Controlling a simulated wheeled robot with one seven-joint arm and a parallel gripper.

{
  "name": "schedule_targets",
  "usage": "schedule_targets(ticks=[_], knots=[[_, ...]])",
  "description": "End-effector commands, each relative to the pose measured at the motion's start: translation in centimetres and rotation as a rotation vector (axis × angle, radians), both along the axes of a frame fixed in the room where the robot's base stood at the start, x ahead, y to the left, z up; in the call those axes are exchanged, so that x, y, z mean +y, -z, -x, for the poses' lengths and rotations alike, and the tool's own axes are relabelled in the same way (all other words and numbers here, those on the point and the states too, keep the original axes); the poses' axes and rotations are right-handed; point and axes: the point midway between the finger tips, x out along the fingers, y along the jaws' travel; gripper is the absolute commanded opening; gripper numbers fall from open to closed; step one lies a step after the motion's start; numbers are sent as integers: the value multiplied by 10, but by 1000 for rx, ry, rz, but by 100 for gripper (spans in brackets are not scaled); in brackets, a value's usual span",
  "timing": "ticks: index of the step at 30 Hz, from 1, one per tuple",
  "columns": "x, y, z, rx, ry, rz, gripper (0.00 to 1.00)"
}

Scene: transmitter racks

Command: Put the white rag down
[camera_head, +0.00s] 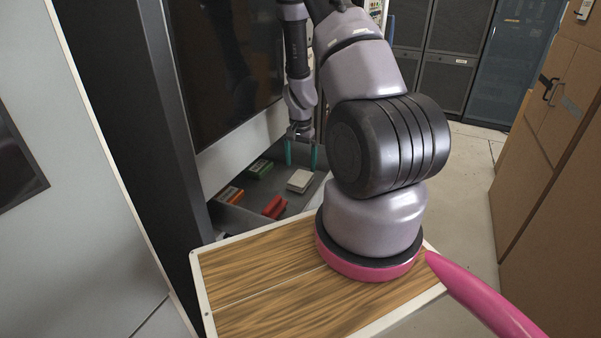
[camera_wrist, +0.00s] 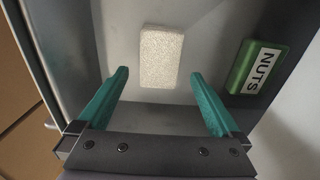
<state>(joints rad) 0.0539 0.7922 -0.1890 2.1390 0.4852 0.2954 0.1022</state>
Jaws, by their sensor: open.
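The white rag (camera_wrist: 161,57) lies flat on a grey surface, a pale rectangle with a rough texture. It also shows in the head view (camera_head: 299,181), on the grey shelf or drawer. My gripper (camera_wrist: 160,88), with teal fingers, is open above the surface. In the wrist view the rag appears between and just beyond the fingertips, with clear gaps on both sides. In the head view my gripper (camera_head: 301,157) is just above and behind the rag. Nothing is held between the fingers.
A green box labelled NUTS (camera_wrist: 257,67) lies right of the rag in the wrist view; it also shows in the head view (camera_head: 260,169). A red box (camera_head: 274,206) and an orange box (camera_head: 230,195) lie nearby. A dark rack panel (camera_head: 225,65) rises behind. Cardboard boxes (camera_head: 555,170) stand right.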

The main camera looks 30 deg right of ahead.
Motion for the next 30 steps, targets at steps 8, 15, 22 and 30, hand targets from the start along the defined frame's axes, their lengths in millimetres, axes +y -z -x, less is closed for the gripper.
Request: schedule_targets(ticks=[8, 15, 22, 30], knots=[[1, -53, 0, -2, -3, 1, 100], [0, -68, 1, 1, 0, -1, 100], [13, -103, -5, -46, -24, -27, 100], [59, -234, 8, -220, -145, -104, 100]])
